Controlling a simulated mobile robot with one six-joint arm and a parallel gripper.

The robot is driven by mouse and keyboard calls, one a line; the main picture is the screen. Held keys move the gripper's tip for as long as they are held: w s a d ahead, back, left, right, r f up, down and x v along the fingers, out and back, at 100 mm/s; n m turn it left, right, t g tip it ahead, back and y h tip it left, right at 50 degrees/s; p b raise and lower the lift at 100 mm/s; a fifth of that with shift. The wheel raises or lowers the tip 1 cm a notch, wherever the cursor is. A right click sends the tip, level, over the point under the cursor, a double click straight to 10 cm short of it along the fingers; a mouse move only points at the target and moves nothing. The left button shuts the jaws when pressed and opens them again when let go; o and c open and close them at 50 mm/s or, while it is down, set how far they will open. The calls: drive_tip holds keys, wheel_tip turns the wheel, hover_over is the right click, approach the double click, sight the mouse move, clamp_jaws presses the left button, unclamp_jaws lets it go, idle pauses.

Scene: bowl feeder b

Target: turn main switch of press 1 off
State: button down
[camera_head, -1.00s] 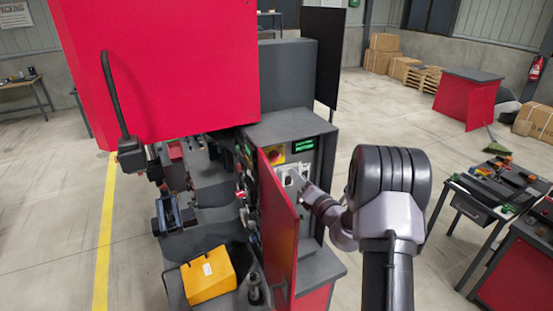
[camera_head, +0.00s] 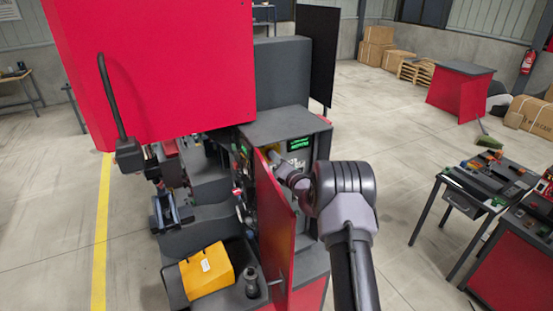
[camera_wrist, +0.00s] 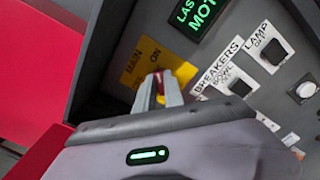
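The main switch (camera_wrist: 186,71) shows in the wrist view as a bit of red on a yellow plate (camera_wrist: 131,63) marked "MAIN" and "ON". My gripper (camera_wrist: 160,80) is right at it, its two light grey fingers a small gap apart. Some red shows between the fingers. They cover most of the switch, so its handle angle is hidden, and I cannot tell whether they press on it. In the head view my wrist reaches into the press cabinet (camera_head: 285,125) behind its open red door (camera_head: 274,220); the fingertips are hidden there.
Beside the switch are a green-lit display (camera_wrist: 198,16), a lamp switch (camera_wrist: 274,50) and a breaker switch (camera_wrist: 240,87). The open door stands close on the left of my arm. A tool table (camera_head: 480,190) stands to the right, with free floor between.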

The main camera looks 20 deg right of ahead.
drive_tip(key=shift+f+b, duration=0.1)
drive_tip(key=shift+b, duration=0.35)
drive_tip(key=n+b, duration=0.6)
drive_tip(key=b, duration=0.3)
drive_tip(key=n+b, duration=0.6)
drive_tip(key=b, duration=0.3)
drive_tip(key=a+n+b, duration=0.1)
drive_tip(key=n+b, duration=0.5)
drive_tip(key=b, duration=0.4)
drive_tip(key=c, duration=1.4)
unclamp_jaws()
drive_tip(key=shift+c, duration=0.2)
drive_tip(key=shift+s, duration=0.1)
